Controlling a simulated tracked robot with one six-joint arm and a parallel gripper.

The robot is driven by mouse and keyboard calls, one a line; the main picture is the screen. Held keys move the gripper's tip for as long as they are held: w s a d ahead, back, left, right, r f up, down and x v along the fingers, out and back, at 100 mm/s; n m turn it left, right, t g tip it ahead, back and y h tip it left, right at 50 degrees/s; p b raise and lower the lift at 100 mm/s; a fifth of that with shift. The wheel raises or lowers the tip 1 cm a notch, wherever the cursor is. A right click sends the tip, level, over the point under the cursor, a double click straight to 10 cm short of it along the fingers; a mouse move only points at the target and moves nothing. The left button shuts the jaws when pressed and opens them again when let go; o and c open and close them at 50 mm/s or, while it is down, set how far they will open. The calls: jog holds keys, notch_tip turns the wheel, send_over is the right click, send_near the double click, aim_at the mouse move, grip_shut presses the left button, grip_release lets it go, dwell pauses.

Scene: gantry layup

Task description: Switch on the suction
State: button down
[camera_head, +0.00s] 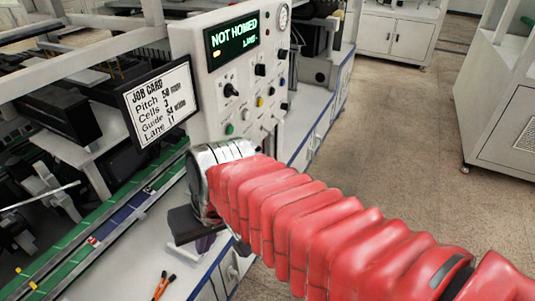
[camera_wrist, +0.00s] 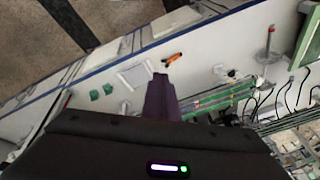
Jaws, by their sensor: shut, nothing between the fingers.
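A white control panel (camera_head: 200,80) stands at the top middle of the head view. Its dark display (camera_head: 233,41) reads "NOT HOMED" in green, with a smaller line below. Under it are black knobs or switches (camera_head: 231,90), a yellow button (camera_head: 260,102) and a green button (camera_head: 229,128). Their labels are too small to read, so I cannot tell which works the suction. My gripper (camera_head: 205,243) hangs below and in front of the panel, partly hidden by my wrist. In the wrist view its purple fingers (camera_wrist: 160,80) are together and empty, above the white bench top.
A job card (camera_head: 160,100) stands left of the panel. A green-edged rail (camera_head: 110,205) runs along the left. Orange-handled pliers or snips (camera_head: 163,284) lie on the bench. A round gauge (camera_head: 283,15) is at the panel's top right. Open floor (camera_head: 385,130) lies to the right.

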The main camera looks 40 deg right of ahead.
notch_tip(320, 180, down, 5)
jog(key=w+d+m+g+y, duration=0.2)
jog(key=d+m+y, duration=0.1)
jog(key=m+y, duration=0.25)
jog(key=m+t+h, duration=0.4)
jog(key=m+t, duration=1.4)
jog(key=m, duration=0.2)
send_near(256, 146)
jog(key=d+f, duration=0.4)
jog(key=f, duration=0.1)
jog(key=shift+s+f, duration=0.2)
jog(key=shift+w+a, duration=0.1)
jog(key=w+a+r, duration=0.3)
jog(key=w+r, duration=0.1)
jog(key=w, duration=0.3)
jog(key=shift+w, duration=0.35)
